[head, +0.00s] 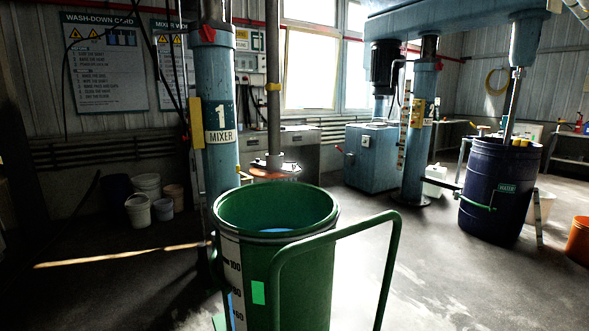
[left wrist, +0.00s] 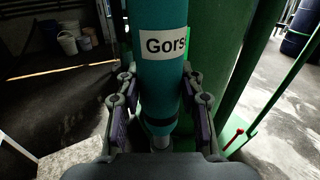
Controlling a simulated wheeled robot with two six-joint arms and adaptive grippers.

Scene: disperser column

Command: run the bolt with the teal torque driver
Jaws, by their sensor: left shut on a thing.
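The teal torque driver (left wrist: 158,74) stands upright in the left wrist view, with a white label reading "Gors". My left gripper (left wrist: 158,92) is shut around its body, one finger on each side. The driver's narrower grey lower end shows between the fingers, and its tip is hidden by the gripper's palm. The upper end runs out of the picture. The left gripper cannot be made out in the head view. I cannot make out the bolt in either view. My right gripper is in neither view.
A green tub (head: 312,270) with volume marks and a green tube handle (head: 388,262) stands in front. Behind it is the blue mixer 1 column (head: 221,172). Pails (head: 138,211) stand at left, and a dark blue drum (head: 485,215) at right. The floor right of the tub is clear.

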